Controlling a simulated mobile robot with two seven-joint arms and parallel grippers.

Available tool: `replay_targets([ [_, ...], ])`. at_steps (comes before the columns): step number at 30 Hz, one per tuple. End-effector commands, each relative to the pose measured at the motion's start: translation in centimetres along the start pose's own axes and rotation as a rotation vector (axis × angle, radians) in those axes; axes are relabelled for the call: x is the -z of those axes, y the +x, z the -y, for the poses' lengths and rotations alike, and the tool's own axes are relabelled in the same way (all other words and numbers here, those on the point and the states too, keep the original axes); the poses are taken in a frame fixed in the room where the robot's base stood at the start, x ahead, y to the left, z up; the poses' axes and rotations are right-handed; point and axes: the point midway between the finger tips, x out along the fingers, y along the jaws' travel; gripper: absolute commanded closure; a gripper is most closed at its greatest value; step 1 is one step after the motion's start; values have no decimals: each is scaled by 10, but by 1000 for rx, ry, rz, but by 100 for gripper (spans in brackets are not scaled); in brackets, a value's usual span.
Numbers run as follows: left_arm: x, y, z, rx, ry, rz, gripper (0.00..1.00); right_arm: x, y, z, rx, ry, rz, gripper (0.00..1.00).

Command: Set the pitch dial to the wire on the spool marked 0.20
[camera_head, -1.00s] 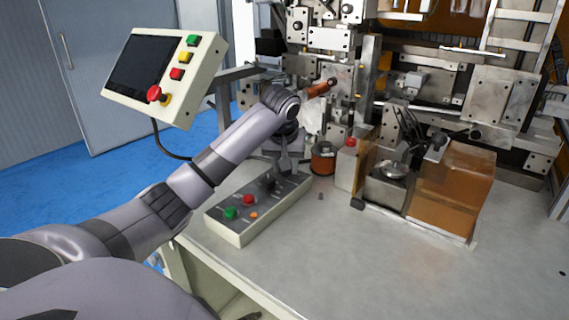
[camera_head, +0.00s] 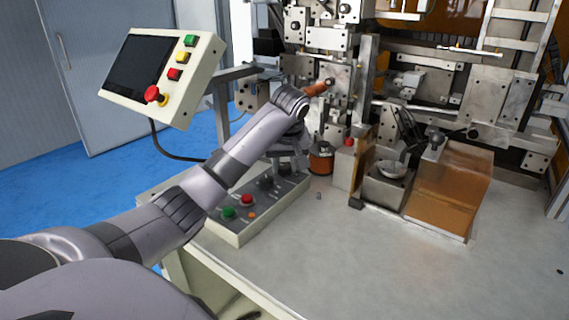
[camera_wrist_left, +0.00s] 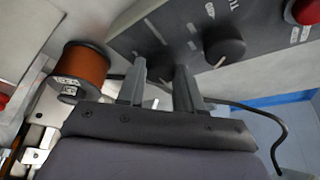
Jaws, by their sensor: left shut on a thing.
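The control box (camera_head: 238,232) stands on the table with green and red buttons and dark knobs. My left gripper (camera_head: 287,165) points down at the far end of the box. In the left wrist view its two fingers (camera_wrist_left: 161,68) are closed on a dark dial knob (camera_wrist_left: 160,74), mostly hidden between them. A second dark knob (camera_wrist_left: 225,48) with a white pointer line is beside it, free. A copper wire spool (camera_wrist_left: 82,66) stands beside the box, with a white label too small to read; it also shows in the head view (camera_head: 321,160). My right gripper is not in view.
The winding machine (camera_head: 345,85) rises behind the box. A metal block with a small dish (camera_head: 391,169) and an orange guard (camera_head: 455,190) stand to the right. A screen panel (camera_head: 150,70) is at the left.

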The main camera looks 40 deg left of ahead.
Motion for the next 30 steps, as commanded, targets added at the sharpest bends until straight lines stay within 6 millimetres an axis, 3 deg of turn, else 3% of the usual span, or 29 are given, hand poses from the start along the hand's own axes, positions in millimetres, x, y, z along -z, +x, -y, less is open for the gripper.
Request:
replay_targets([
  [1, 3, -2, 0, -4, -3, -8, 95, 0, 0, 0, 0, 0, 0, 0],
  [2, 3, -2, 0, -4, -3, -7, 58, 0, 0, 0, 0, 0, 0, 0],
  [3, 2, -2, 0, -4, -3, -7, 45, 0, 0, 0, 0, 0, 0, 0],
  [4, 2, -2, 0, -4, -2, -7, 39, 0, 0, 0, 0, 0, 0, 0],
  [14, 1, -3, 0, -3, 0, -3, 39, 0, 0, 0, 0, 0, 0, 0],
  [17, 1, -13, -1, -5, 1, -5, 39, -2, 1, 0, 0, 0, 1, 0],
  [23, 2, -52, -1, -9, -1, -8, 39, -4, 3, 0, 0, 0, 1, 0],
  [30, 3, -68, 0, -4, 1, -11, 39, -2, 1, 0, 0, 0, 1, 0],
])
